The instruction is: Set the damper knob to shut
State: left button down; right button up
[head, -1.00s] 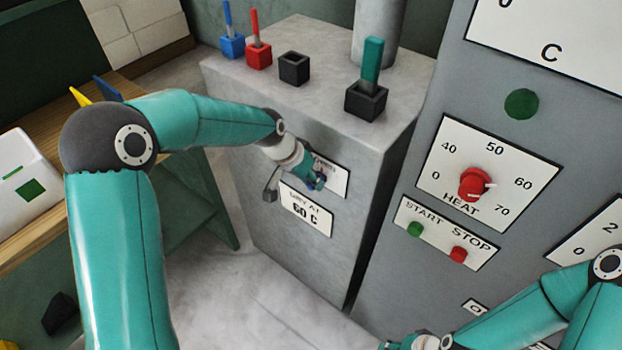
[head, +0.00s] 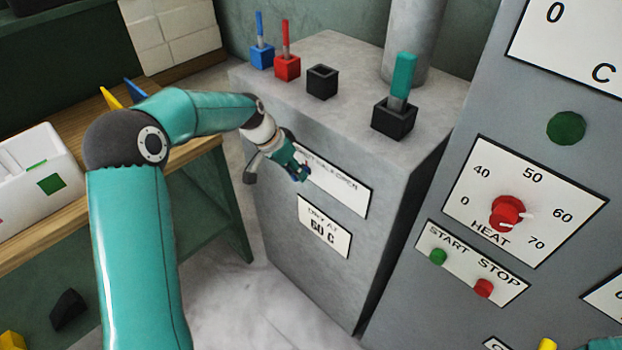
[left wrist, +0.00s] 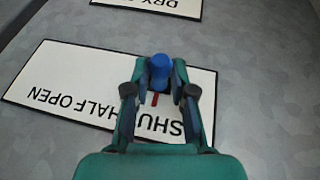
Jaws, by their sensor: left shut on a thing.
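The damper knob (left wrist: 160,72) is blue with a red pointer. It stands over the lower part of a white label (left wrist: 60,75), which carries the words SHUT, HALF and OPEN, upside down in the left wrist view. The red pointer (left wrist: 155,99) points toward the word SHUT. My left gripper (left wrist: 160,85) is shut on the knob, a finger on each side. The left gripper (head: 298,174) also shows in the head view, in front of the label's left end on the grey cabinet (head: 290,220).
A DRY AT 60 C sign (head: 325,227) sits below the label. The cabinet top holds blue, red and black sockets and a larger black socket (head: 393,118) with a teal handle. The control panel (head: 440,190) stands at right; a wooden bench (head: 190,155) is at left.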

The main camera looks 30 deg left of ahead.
pick_arm(q)
jog(key=shift+w+a+r, duration=0.15)
jog(key=shift+a, duration=0.2)
jog(key=c, duration=1)
grip_release()
jog(key=shift+a, duration=0.1)
jog(key=shift+o, duration=0.2)
jog(key=shift+d, duration=0.2)
jog(key=v, duration=1.1)
jog(key=shift+a+r, duration=0.15)
jog(key=shift+r, duration=0.15)
jog(key=shift+s, duration=0.25)
